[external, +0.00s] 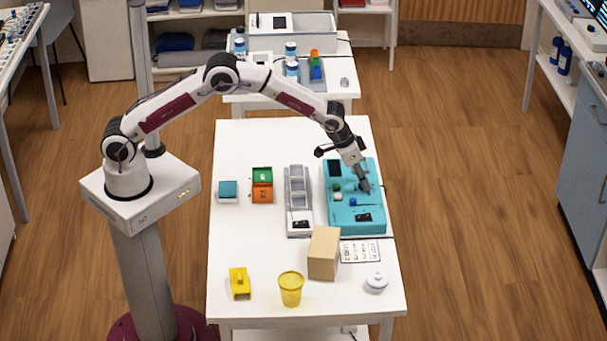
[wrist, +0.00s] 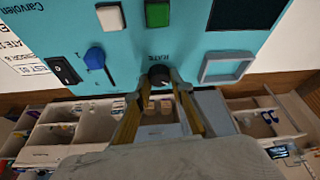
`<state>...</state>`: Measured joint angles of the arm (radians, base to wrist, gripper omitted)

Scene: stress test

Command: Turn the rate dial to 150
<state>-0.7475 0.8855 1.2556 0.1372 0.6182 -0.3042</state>
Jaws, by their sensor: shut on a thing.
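The teal device panel (external: 377,205) lies on the white table in the external view and fills the top of the wrist view (wrist: 125,70). The rate dial (wrist: 158,73) is a small dark knob with a light mark, beside the printed word RATE. My gripper (wrist: 160,79) has its two fingers on either side of the dial, closed on it. In the external view my gripper (external: 365,186) reaches down to the panel's right part and hides the dial. I cannot read the dial's setting.
Close to the dial are a blue lever (wrist: 95,58), a black rocker switch (wrist: 65,70), green (wrist: 157,14) and white (wrist: 110,17) buttons and a grey square frame (wrist: 222,67). A cardboard box (external: 323,255) stands in front of the panel, beside a printed card (external: 360,251).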

